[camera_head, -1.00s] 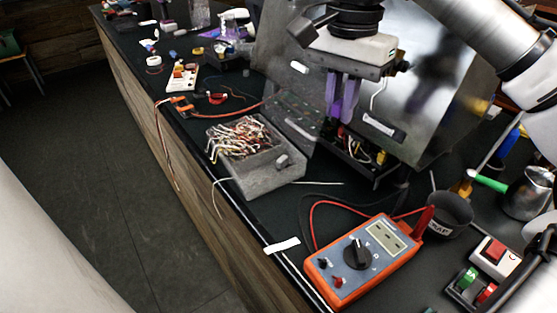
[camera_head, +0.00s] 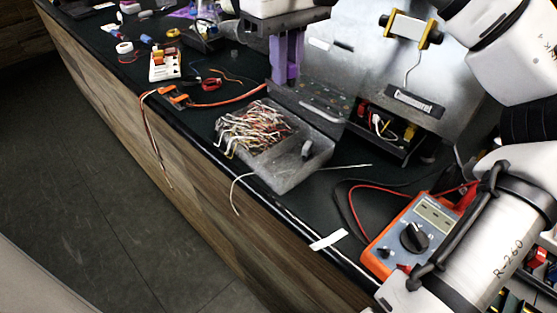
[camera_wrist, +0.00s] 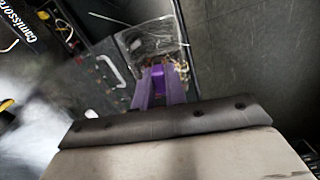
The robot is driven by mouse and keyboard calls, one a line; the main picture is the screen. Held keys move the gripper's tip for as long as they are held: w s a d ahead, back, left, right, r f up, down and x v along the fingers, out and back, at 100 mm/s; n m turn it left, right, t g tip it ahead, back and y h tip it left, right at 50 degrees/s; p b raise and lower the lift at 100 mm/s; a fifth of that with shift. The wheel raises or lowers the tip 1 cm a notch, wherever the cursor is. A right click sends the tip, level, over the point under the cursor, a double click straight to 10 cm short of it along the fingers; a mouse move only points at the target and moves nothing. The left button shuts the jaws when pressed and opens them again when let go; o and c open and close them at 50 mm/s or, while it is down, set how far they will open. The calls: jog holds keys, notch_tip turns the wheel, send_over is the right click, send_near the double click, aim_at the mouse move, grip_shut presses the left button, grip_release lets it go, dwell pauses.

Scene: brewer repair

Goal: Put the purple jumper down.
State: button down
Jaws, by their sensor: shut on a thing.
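My gripper (camera_head: 285,78) has purple fingers that point down behind the grey parts box (camera_head: 292,178), in front of the metal brewer (camera_head: 350,62). In the wrist view, my gripper (camera_wrist: 160,92) is shut on the purple jumper (camera_wrist: 158,76), a small bright purple block between the fingertips. In the head view the jumper cannot be told apart from the purple fingers. The parts box also shows in the wrist view (camera_wrist: 135,38), beyond the fingertips. The fingers look above the counter; their exact height is unclear.
A tangle of wires (camera_head: 255,128) fills the box's left part. An orange multimeter (camera_head: 411,238) lies at right, partly behind my arm. Orange-handled pliers (camera_head: 172,96) and a white block (camera_head: 164,66) lie at left. The dark counter (camera_head: 205,122) has some bare room left of the box.

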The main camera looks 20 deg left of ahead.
aim_at(282, 173)
jog(key=shift+a, duration=0.2)
jog(key=shift+f+n, duration=0.3)
notch_tip(282, 173, down, 19)
jog(key=shift+f+b, duration=0.15)
jog(key=shift+b, duration=0.25)
jog(key=shift+f, duration=0.1)
jog(key=c, duration=1.9)
grip_release()
jog(key=shift+f, duration=0.1)
jog(key=o, duration=0.4)
jog(key=shift+o, duration=0.2)
notch_tip(282, 173, up, 12)
jog(key=shift+r, duration=0.2)
